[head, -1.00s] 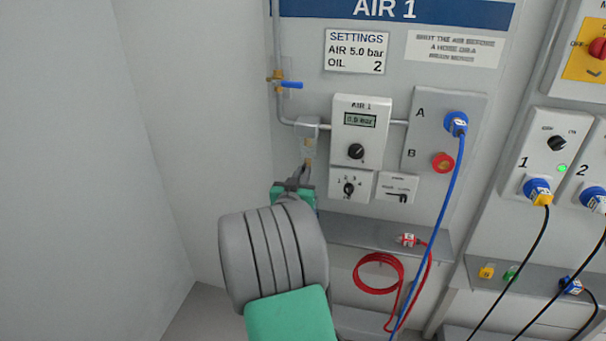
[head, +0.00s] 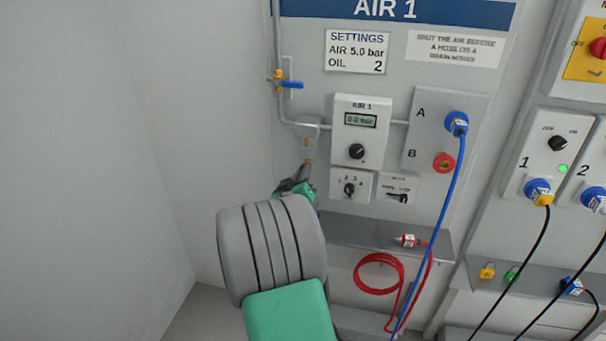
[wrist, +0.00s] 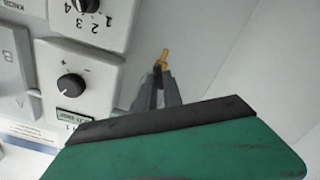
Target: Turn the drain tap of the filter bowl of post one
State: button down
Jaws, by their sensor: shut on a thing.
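The filter bowl (head: 308,143) of post one hangs under the grey pipe fitting, left of the AIR 1 unit, in the head view. The small brass drain tap (head: 308,162) is at its lower end. In the wrist view, the brass tap (wrist: 162,58) shows at the tips of my two grey fingers. My gripper (head: 306,168) is shut on the tap from below, its green body tilted. It also shows in the wrist view (wrist: 162,72). The fingers partly cover the tap, and the bowl cannot be made out in the wrist view.
The AIR 1 regulator (head: 356,126) with its display and knob is close at the right. A blue-handled valve (head: 291,85) is above on the pipe. A blue hose (head: 446,210) hangs from outlet A. A shelf (head: 350,230) runs below. The wall at the left is bare.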

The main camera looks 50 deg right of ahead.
jog(key=n+p, duration=0.4)
jog(key=n, duration=0.7)
jog(key=shift+w+f, duration=0.1)
jog(key=shift+w, duration=0.05)
jog(key=shift+n, duration=0.3)
jog(key=c, duration=1.5)
grip_release()
jog(key=shift+a, duration=0.1)
jog(key=b+v, duration=0.1)
jog(key=v, duration=0.6)
jog(key=shift+a, duration=0.35)
